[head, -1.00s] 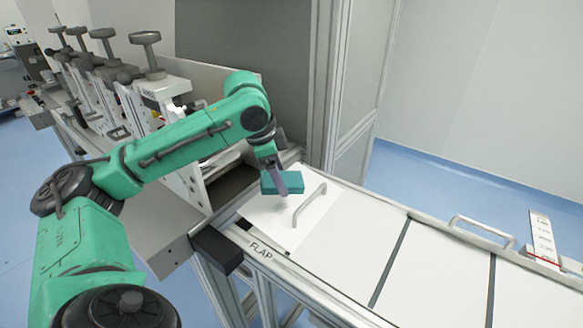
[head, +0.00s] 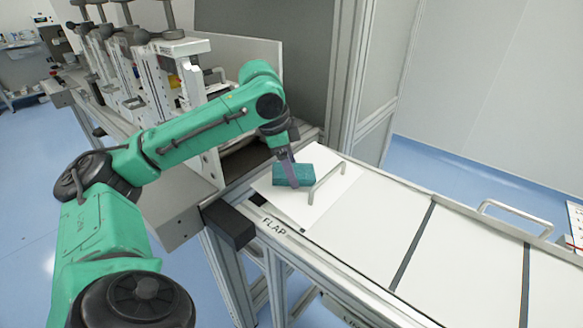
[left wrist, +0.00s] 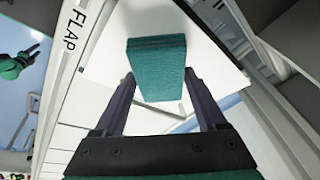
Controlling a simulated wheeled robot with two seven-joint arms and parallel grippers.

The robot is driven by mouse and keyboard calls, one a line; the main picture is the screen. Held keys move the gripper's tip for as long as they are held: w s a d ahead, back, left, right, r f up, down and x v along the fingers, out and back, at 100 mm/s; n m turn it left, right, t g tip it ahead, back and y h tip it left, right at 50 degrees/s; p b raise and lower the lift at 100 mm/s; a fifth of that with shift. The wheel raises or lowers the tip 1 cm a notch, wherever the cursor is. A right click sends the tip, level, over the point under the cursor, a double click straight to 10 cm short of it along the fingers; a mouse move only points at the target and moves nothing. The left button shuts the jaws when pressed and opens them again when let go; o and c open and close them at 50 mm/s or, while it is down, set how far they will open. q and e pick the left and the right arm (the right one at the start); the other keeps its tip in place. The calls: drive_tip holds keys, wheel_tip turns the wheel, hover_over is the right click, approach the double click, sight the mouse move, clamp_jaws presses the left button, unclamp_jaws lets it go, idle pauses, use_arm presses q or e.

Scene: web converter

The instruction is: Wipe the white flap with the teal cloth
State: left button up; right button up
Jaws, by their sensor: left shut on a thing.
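The white flap (head: 325,208) is a flat panel with a metal bar handle (head: 327,183) and the word FLAP on the frame in front of it. The teal cloth (head: 284,173) is a thick folded pad over the flap's left part, beside the handle. My left gripper (head: 292,178) points down and is shut on the cloth. In the left wrist view the cloth (left wrist: 158,62) sits between the two fingers, with the white flap (left wrist: 105,68) behind it. The cloth looks very low over the flap; I cannot tell whether it touches. My right gripper does not show.
White panels (head: 385,225) continue right of the flap, with another bar handle (head: 515,215) along their far edge. A dark block (head: 229,224) juts out at the front left corner. Machine units (head: 185,75) and a grey upright wall (head: 320,60) stand behind.

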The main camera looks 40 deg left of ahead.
use_arm(q)
drive_tip(key=shift+a+f+b, duration=0.15)
drive_tip(key=shift+f+b, duration=0.55)
drive_tip(key=shift+f, duration=0.35)
